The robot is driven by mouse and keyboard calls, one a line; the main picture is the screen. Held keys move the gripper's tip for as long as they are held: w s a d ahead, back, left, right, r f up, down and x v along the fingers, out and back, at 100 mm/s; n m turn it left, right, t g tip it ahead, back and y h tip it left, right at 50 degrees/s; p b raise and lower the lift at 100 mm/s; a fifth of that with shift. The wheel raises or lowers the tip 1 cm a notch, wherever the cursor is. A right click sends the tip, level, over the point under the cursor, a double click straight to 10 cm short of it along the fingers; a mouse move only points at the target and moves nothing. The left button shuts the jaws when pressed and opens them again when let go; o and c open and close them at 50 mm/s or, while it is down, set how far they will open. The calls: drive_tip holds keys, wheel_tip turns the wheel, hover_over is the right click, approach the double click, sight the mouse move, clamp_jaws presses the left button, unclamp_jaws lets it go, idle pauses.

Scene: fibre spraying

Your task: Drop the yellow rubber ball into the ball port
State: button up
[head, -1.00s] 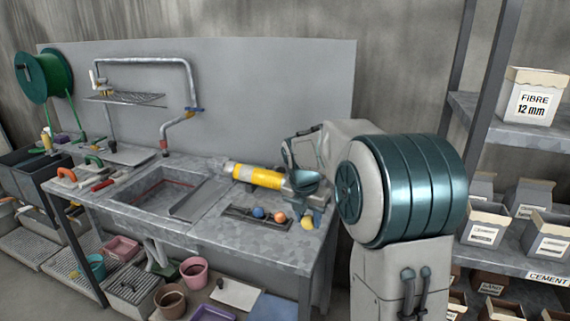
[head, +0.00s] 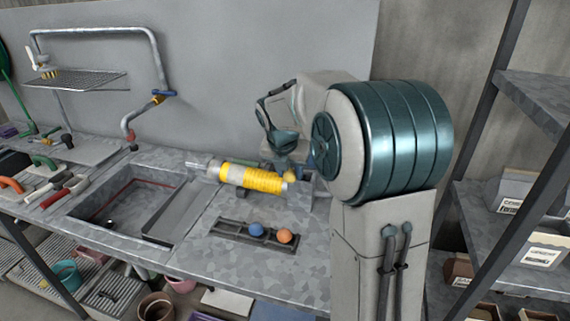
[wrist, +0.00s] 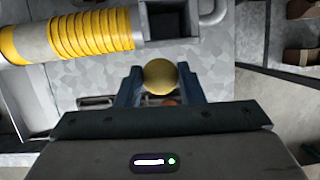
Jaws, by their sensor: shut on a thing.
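The yellow rubber ball (wrist: 160,77) is held between the two blue fingers of my gripper (wrist: 160,80) in the wrist view. In the head view the ball (head: 289,178) is small, just below my gripper (head: 288,168), close to the right end of the yellow ribbed cylinder (head: 252,178). In the wrist view the cylinder (wrist: 90,33) ends at a dark square opening (wrist: 170,22), which looks like the ball port. The ball appears short of that opening in the wrist view, not over it.
A dark slotted rack (head: 232,232) on the bench holds a blue ball (head: 256,230) and an orange ball (head: 285,236). A sink (head: 120,205) lies to the left. Shelves with boxes (head: 540,250) stand at the right. Open bench lies in front of the rack.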

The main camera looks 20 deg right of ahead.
drive_tip(key=shift+w+d, duration=0.25)
drive_tip(key=shift+d, duration=0.4)
drive_tip(key=shift+w+d+f, duration=0.25)
drive_tip(key=shift+w+d, duration=0.65)
drive_tip(key=shift+d, duration=0.1)
drive_tip(key=shift+w+d+f, duration=0.25)
drive_tip(key=shift+w+d, duration=0.65)
drive_tip(key=shift+d, duration=0.05)
drive_tip(key=o, duration=1)
drive_tip(key=shift+o, duration=0.2)
drive_tip(key=v, duration=1.3)
drive_tip(key=shift+r, duration=0.4)
